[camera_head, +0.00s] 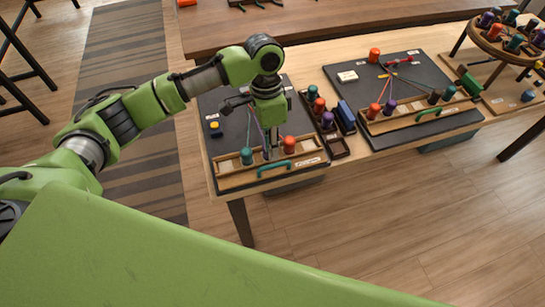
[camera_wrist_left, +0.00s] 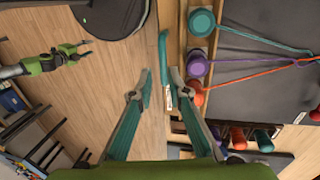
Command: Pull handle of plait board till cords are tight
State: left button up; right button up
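The left plait board (camera_head: 228,125) is a dark panel with a wooden front rail on the table. Its teal handle (camera_head: 287,167) is on the rail's front edge; it also shows in the left wrist view (camera_wrist_left: 163,52). My left gripper (camera_head: 271,150) points down at the rail. In the left wrist view its fingers (camera_wrist_left: 161,78) are apart, with the handle's end between or just below them; contact cannot be told. Teal (camera_wrist_left: 202,22), purple (camera_wrist_left: 198,64) and orange (camera_wrist_left: 194,93) bobbins carry cords over the board. My right gripper (camera_wrist_left: 78,48) appears over the floor, fingers apart and empty.
A second plait board (camera_head: 435,75) lies beyond, then a round braiding stand (camera_head: 490,40). Floor is clear in front of the table.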

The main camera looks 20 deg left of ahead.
pick_arm(q)
notch_tip(320, 180, up, 6)
jog(key=w, duration=0.1)
jog(key=shift+a+r, duration=0.2)
jog(key=shift+a, duration=0.15)
jog(key=shift+f, duration=0.1)
